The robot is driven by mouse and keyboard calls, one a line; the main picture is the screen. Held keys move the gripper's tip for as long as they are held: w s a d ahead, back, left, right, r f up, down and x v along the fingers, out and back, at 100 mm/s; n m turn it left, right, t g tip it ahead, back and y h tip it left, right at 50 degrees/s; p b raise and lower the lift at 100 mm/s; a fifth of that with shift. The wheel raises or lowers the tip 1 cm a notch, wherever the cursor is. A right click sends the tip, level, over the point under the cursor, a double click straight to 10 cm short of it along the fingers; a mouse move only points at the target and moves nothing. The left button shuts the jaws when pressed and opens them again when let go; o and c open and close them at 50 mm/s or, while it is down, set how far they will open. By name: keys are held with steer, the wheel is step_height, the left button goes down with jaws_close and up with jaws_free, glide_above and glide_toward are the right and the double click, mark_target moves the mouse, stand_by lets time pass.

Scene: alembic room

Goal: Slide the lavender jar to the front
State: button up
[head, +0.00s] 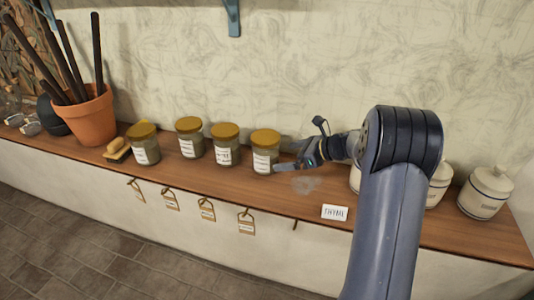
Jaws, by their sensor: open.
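Several glass jars with golden-brown lids and white labels stand upright in a row on the wooden shelf (215,183). The labels are too small to read, so I cannot tell which is the lavender jar. The rightmost jar (265,151) is closest to my gripper (283,159). My gripper is open, comes from the right and points left at that jar's right side. I cannot tell whether a finger touches the jar. The others are a third jar (226,145), a second jar (189,138) and the leftmost jar (143,144).
A white card (335,212), seemingly reading THYME, stands at the shelf's front edge. A pale smudge (305,184) lies behind it. White ceramic pots (485,192) stand at the right, partly behind my arm. A brush (115,149) and terracotta pot (91,118) are left. Tags (246,222) hang below the edge.

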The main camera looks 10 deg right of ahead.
mark_target(268, 160)
steer(key=b+x, duration=0.2)
steer(key=x, duration=0.6)
steer(key=shift+w+a+f, duration=0.1)
steer(key=c, duration=0.7)
